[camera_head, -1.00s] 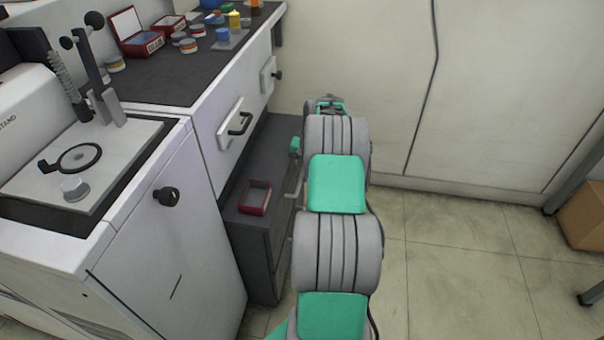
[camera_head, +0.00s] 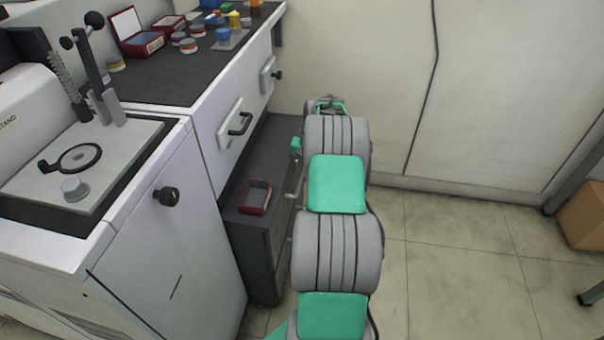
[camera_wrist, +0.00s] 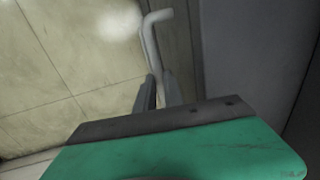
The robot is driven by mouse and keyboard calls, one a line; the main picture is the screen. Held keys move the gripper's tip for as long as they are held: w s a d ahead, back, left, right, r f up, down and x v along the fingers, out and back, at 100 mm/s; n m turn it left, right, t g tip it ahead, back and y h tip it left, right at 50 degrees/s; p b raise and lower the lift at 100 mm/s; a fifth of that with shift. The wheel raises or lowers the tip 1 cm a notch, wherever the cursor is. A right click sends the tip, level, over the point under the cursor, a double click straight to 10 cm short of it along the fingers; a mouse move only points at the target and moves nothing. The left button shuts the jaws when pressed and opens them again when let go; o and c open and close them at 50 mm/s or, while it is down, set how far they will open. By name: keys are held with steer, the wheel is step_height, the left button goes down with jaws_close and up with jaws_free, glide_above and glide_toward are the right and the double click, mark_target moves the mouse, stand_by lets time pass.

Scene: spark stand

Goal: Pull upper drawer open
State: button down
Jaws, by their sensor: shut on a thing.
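The dark grey drawer cabinet (camera_head: 262,245) stands low under the counter, with its front facing right. A light grey bar handle (camera_wrist: 152,40) shows in the wrist view, standing off the grey drawer front (camera_wrist: 240,45). My gripper (camera_wrist: 161,88) is shut on the handle, one finger on each side of the bar. In the head view, part of a handle (camera_head: 298,187) shows beside my arm, which hides the gripper's fingers and most of the drawer front. I cannot see a gap that shows the upper drawer open.
A red open tray (camera_head: 255,198) lies on the cabinet top. The white counter (camera_head: 215,150) with black handles overhangs at the left, next to a white machine (camera_head: 170,255). Tiled floor (camera_head: 460,260) is free at the right; a cardboard box (camera_head: 582,215) stands at the far right.

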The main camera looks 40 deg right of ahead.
steer(key=s+d+p, duration=0.3)
steer(key=s+d, duration=0.9)
steer(key=s, duration=0.4)
steer(key=shift+d+p, duration=0.15)
steer(key=shift+p, duration=0.25)
steer(key=c, duration=1.5)
jaws_free()
steer(key=shift+o, duration=0.2)
step_height(320, 180, up, 8)
steer(key=s+p, duration=0.1)
steer(key=shift+d+f+p, duration=0.2)
steer(key=shift+d+p, duration=0.15)
steer(key=shift+d, duration=0.1)
steer(key=shift+s, duration=0.1)
